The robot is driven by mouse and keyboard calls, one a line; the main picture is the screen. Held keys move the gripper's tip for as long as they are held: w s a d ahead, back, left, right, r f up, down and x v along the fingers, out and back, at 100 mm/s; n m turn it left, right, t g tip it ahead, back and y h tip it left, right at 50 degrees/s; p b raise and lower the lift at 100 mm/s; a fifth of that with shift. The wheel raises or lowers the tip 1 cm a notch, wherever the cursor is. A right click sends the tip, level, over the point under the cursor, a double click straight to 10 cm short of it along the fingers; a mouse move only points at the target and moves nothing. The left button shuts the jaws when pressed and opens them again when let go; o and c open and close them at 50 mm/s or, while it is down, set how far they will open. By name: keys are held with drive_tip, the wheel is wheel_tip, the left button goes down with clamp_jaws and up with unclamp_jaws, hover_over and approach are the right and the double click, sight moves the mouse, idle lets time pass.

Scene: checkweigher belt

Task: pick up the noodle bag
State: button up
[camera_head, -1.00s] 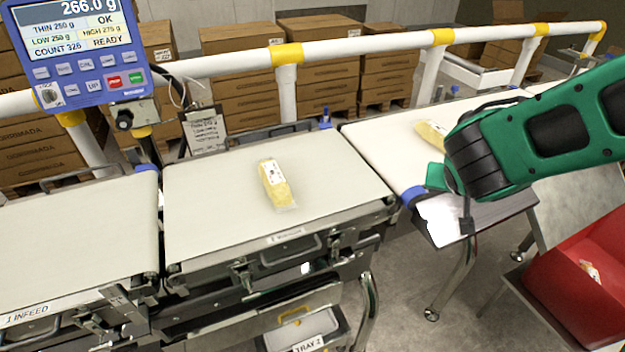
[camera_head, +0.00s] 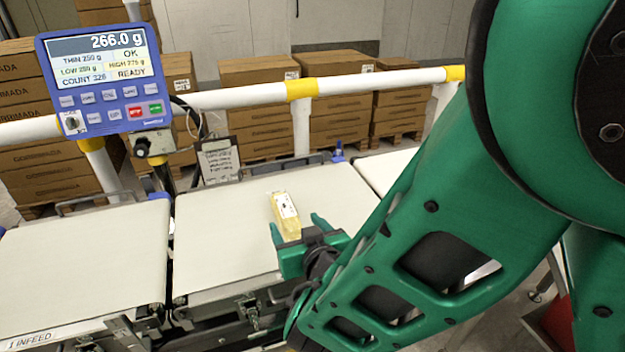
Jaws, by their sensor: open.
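The noodle bag (camera_head: 285,213) is a yellow, clear-wrapped pack with a white label. It lies on the middle weighing belt (camera_head: 225,228). My gripper (camera_head: 296,226) is green with two fingers spread apart, one on each side of the bag's near end. The near end of the bag is partly hidden by the gripper. I cannot tell whether the fingers touch the bag or how high they are above the belt.
The infeed belt (camera_head: 80,262) on the left is empty. A blue display (camera_head: 104,82) reading 266.0 g stands at the back left. A white guard rail (camera_head: 240,97) with yellow joints runs behind the belts, with stacked cartons (camera_head: 255,72) beyond. A note holder (camera_head: 218,160) stands at the belt's back edge.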

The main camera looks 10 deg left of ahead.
sight(291, 220)
drive_tip(key=x, duration=0.4)
drive_tip(key=shift+w+a+f, duration=0.1)
drive_tip(key=shift+w+a, duration=0.1)
drive_tip(key=shift+a, duration=0.1)
drive_tip(key=x, duration=0.5)
drive_tip(key=shift+d, duration=0.1)
drive_tip(key=c, duration=1.3)
drive_tip(key=shift+c, duration=0.7)
